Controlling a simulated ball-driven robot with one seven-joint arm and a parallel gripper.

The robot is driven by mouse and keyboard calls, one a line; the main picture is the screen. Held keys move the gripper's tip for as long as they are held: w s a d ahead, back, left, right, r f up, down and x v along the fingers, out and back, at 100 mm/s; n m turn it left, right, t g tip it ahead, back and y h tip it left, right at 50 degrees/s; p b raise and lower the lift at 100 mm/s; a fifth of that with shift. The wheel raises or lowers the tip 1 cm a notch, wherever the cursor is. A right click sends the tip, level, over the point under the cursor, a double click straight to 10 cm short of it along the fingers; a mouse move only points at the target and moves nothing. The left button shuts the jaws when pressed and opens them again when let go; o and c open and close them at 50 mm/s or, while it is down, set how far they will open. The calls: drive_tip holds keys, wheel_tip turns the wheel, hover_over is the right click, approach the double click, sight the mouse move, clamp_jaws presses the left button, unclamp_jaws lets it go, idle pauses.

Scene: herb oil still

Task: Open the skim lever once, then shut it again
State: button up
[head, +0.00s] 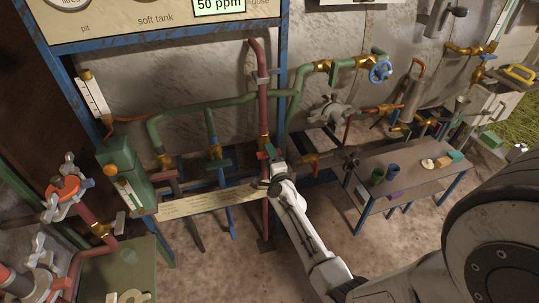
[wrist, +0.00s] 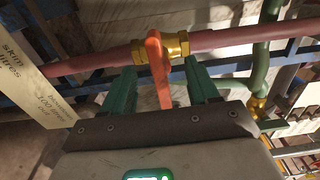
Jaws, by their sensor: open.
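The skim lever (wrist: 157,62) is an orange-red handle on a brass valve body (wrist: 178,47). The valve sits in a dull red pipe (wrist: 225,39) that crosses the wrist view. The lever stands across the pipe and points toward my palm. My gripper (wrist: 160,70) is open, with one green finger on each side of the lever. Gaps show on both sides, so neither finger appears to press on it. In the head view my gripper (head: 269,158) is up at the pipework beside the upright red pipe, and it mostly hides the lever there.
A cream label strip (wrist: 32,72) hangs left of the valve. A green pipe (wrist: 262,62) runs close on the right. In the head view, a low table (head: 405,176) with cups stands to the right, and a blue handwheel (head: 380,71) is above it. Bare floor lies in front.

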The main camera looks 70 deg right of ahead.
drive_tip(key=shift+v, duration=1.15)
drive_tip(key=p+v, duration=0.2)
drive_tip(key=v, duration=1.1)
drive_tip(key=shift+p, duration=0.3)
drive_tip(key=shift+c, duration=0.3)
